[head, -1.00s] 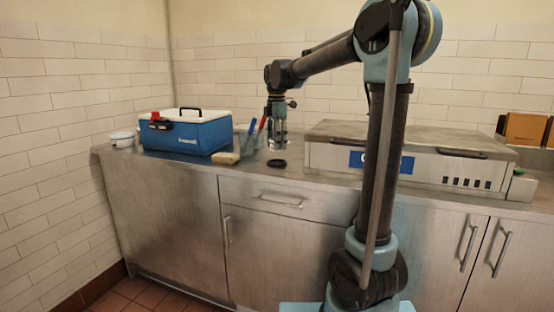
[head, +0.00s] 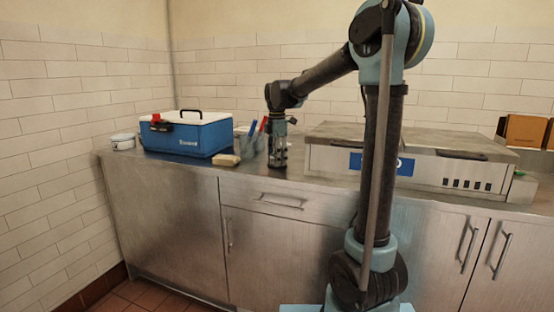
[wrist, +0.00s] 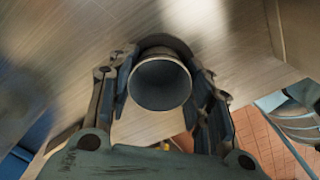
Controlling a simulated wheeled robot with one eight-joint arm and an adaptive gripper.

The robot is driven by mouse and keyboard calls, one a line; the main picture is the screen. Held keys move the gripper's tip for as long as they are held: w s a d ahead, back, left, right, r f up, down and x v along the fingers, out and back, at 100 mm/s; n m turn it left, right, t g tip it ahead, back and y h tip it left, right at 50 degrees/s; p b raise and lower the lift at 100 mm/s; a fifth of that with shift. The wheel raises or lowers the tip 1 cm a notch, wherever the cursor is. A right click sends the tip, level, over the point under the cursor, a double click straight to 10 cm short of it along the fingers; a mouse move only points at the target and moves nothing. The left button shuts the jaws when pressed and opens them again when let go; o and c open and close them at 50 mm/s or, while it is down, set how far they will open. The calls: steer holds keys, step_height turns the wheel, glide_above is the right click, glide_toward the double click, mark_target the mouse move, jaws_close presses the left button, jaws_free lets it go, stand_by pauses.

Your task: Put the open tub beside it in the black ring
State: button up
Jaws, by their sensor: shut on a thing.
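My gripper (head: 278,162) is low over the steel counter, pointing down. In the wrist view its fingers (wrist: 162,95) are shut on the open tub (wrist: 160,85), a grey round cup whose mouth faces the camera. The black ring (wrist: 165,42) shows as a dark curved edge just behind the tub, partly covered by it. I cannot tell whether the tub's base is inside the ring or still above it. In the head view my gripper hides the ring and most of the tub.
A blue cooler (head: 190,138) with a white rim stands left, beside a white bowl (head: 123,142). A pale block (head: 226,160) and a clear holder with blue and red handles (head: 254,138) are near my gripper's left. A steel grill unit (head: 425,168) stands right.

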steer(key=o, duration=0.8)
steer(key=shift+f, duration=0.3)
steer(key=shift+r, duration=0.1)
step_height(320, 180, up, 13)
steer(key=shift+f, duration=0.2)
